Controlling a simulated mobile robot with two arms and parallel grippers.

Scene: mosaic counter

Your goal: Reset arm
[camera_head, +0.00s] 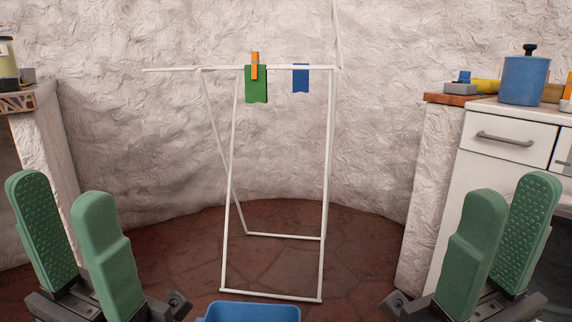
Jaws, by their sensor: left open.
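My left gripper (70,205) is at the lower left, its two green fingers apart and nothing between them. My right gripper (503,215) is at the lower right, its green fingers also apart and empty. Both point upward and touch nothing. A white drying rack (327,170) stands between them, further back. A green cloth (256,88) hangs on its top bar with an orange clothespin (254,66) over it. A blue cloth (300,78) hangs to its right, with no clothespin visible on it.
A blue bin (250,311) stands on the floor in front of the rack, cut off below. A counter with a blue pot (524,79) and a drawer (510,140) is at right. Another counter (45,95) is at left. The brown floor (170,250) around the rack is clear.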

